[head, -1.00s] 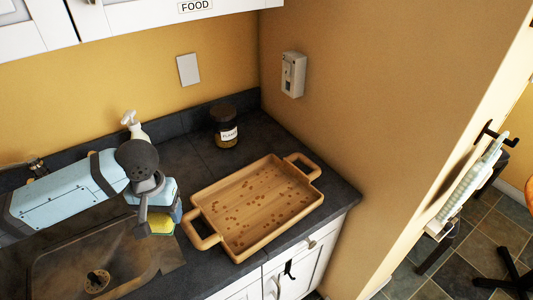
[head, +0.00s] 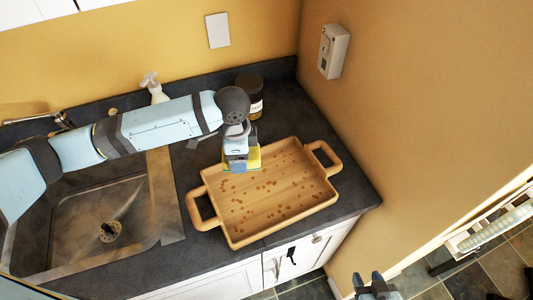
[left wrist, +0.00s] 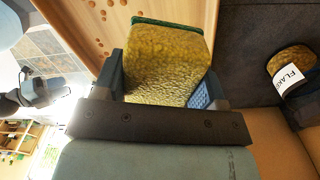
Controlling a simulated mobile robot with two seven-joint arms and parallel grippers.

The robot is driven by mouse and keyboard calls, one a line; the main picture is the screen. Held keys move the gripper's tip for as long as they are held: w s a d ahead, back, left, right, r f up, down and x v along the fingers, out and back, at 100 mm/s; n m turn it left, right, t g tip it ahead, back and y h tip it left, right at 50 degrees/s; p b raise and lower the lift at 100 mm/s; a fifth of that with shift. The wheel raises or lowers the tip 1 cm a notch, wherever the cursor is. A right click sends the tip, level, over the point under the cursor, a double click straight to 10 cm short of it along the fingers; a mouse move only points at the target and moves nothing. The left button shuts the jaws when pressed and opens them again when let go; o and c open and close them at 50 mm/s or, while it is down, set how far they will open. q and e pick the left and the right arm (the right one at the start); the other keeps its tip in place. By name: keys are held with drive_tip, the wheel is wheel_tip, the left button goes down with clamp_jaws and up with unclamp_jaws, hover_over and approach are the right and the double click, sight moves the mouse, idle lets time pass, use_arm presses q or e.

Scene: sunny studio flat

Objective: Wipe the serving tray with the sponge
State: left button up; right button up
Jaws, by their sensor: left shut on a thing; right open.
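The wooden serving tray (head: 283,229) lies on the dark counter, with a handle at each end and several brown spots on its floor. My left gripper (head: 240,160) is shut on the yellow sponge (head: 254,160), over the tray's back left corner. In the left wrist view the sponge (left wrist: 165,65) sits between the two fingers and shows a green edge; the tray (left wrist: 90,25) is beyond it. I cannot tell whether the sponge touches the tray. My right gripper (head: 376,286) is open and empty at the bottom edge, in front of the counter.
A dark jar (head: 250,92) stands behind my left gripper; its label shows in the left wrist view (left wrist: 293,78). A sink (head: 100,225) is at the left, a spray bottle (head: 154,88) behind it. A wall (head: 400,110) bounds the counter's right side.

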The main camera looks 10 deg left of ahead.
sight(259, 153)
use_arm(q)
drive_tip(key=d+m, duration=0.1)
drive_tip(key=m, duration=0.2)
drive_tip(key=d+m+p, duration=0.1)
drive_tip(key=d+m, duration=0.1)
drive_tip(key=m, duration=0.1)
drive_tip(key=d+m+p, duration=0.1)
drive_tip(key=d+m, duration=0.1)
drive_tip(key=m, duration=0.2)
drive_tip(key=shift+w+d+f, duration=0.1)
drive_tip(key=shift+w+f, duration=0.1)
drive_tip(key=shift+w, duration=0.15)
drive_tip(key=m, duration=0.1)
drive_tip(key=d+m, duration=0.1)
drive_tip(key=m+p, duration=0.1)
drive_tip(key=shift+d+f+m, duration=0.25)
drive_tip(key=shift+d+m, duration=0.1)
drive_tip(key=shift+m, duration=0.05)
drive_tip(key=shift+r, duration=0.1)
wheel_tip(259, 153, down, 6)
drive_tip(key=shift+r+b, duration=0.2)
drive_tip(key=shift+b, duration=0.2)
drive_tip(key=shift+f, duration=0.8)
drive_tip(key=shift+f+b, duration=0.25)
drive_tip(key=shift+b, duration=0.1)
drive_tip(key=shift+f+b, duration=0.4)
drive_tip(key=shift+f, duration=0.85)
